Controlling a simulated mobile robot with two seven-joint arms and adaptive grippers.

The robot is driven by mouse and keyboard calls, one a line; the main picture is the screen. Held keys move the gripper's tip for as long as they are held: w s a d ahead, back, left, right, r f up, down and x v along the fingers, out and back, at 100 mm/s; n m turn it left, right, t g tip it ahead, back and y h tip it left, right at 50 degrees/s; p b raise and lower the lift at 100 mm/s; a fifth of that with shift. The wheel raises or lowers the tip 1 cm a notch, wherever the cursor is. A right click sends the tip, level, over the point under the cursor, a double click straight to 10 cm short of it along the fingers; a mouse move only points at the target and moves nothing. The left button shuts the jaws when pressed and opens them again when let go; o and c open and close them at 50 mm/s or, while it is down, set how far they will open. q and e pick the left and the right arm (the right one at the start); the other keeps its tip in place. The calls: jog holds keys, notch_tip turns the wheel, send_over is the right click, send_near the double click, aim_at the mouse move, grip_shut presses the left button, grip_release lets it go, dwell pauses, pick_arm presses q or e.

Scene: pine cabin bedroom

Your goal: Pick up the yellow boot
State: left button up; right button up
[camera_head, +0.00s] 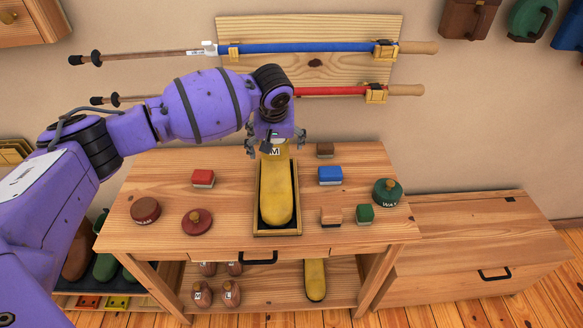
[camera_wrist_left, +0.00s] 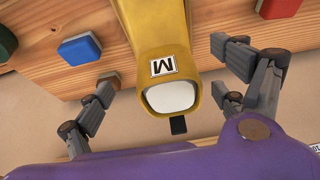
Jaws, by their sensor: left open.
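A yellow boot (camera_head: 277,195) lies lengthwise in a narrow dark-lined wooden tray (camera_head: 277,234) on the pine table. In the left wrist view the boot (camera_wrist_left: 152,32) comes down from the top between the spread fingers (camera_wrist_left: 163,64), with a visible gap on each side. Another yellow boot (camera_head: 315,280) lies on the shelf below. My right gripper is not in view.
A red brush (camera_head: 203,178), blue brush (camera_head: 330,175) and several round tins, including a green one (camera_head: 387,192), lie on the table (camera_head: 160,170) around the tray. Trekking poles (camera_head: 310,48) hang on the wall behind. A wooden chest (camera_head: 480,245) stands right.

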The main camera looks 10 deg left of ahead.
aim_at(275, 155)
pick_arm(q)
jog(key=shift+a+f, duration=0.25)
jog(key=shift+a, duration=0.05)
jog(key=shift+w+a+f, duration=0.1)
jog(key=shift+a+f, duration=0.25)
jog(key=shift+f, duration=0.5)
jog(key=x, duration=0.2)
jog(key=b+x, duration=0.1)
jog(key=x, duration=0.1)
jog(key=shift+w+d+f, duration=0.25)
jog(key=shift+w, duration=0.1)
jog(key=shift+w+a+f, duration=0.1)
jog(key=shift+f, duration=0.15)
jog(key=shift+w, duration=0.1)
jog(key=c, duration=1.4)
jog(key=shift+c, duration=1.7)
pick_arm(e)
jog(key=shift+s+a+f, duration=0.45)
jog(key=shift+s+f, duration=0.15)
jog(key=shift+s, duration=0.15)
pick_arm(q)
jog(key=shift+r, duration=0.1)
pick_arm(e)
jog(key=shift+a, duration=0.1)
